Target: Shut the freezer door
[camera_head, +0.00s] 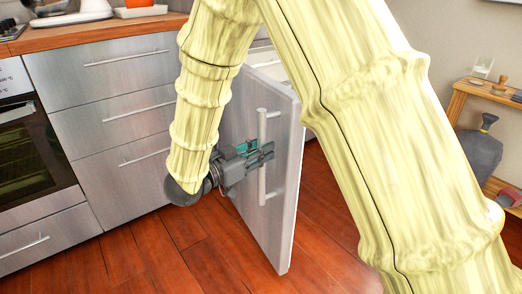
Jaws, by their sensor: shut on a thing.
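The freezer door (284,190) is a grey steel panel in the middle of the head view. It stands open, swung out from the cabinet front over the floor. A long vertical bar handle (262,190) runs along its face. My gripper (262,152) is at the upper half of the handle, its fingers shut on it. My arm crosses in front of the door's left part and hides some of the opening and the inside behind it.
Steel drawers (110,125) and an oven (28,150) stand to the left under a wooden counter (95,32). The wooden floor (150,258) in front is clear. At the right are a wooden shelf (455,103) and a grey vase-like object (483,152). My arm hides much of the right side.

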